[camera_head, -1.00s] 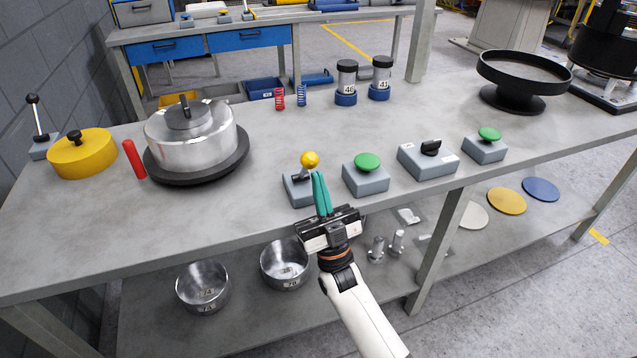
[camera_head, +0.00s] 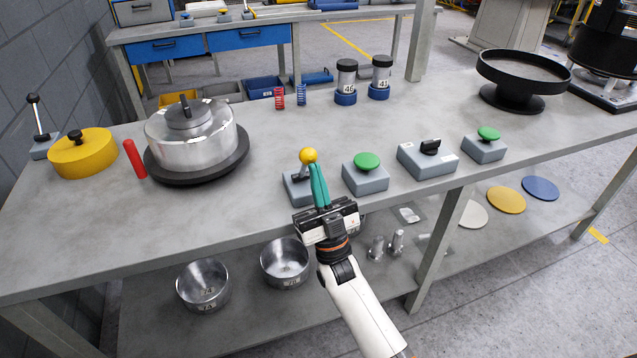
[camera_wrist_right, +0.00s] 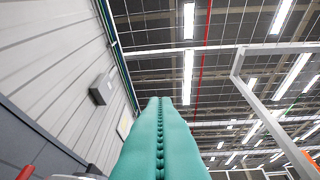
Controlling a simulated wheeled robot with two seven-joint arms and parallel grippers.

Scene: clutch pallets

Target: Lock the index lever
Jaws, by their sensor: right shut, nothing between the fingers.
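A lever with a yellow ball knob (camera_head: 308,156) stands on a small grey box (camera_head: 296,190) near the front edge of the bench. My right gripper (camera_head: 317,168) is shut and empty. Its teal fingertips are at the lower right of the yellow ball, overlapping the lever's area; I cannot tell whether they touch it. The fingers partly hide the box. In the right wrist view the two teal fingers (camera_wrist_right: 159,135) lie together, and the lever does not show. My left gripper is not in view.
Green-button boxes (camera_head: 367,176) (camera_head: 485,146) and a black-switch box (camera_head: 428,159) stand to the right. A metal pot (camera_head: 190,142) on a black disc, a red handle (camera_head: 134,160) and a yellow lidded drum (camera_head: 83,156) are left. The bench (camera_head: 235,215) is clear before the pot.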

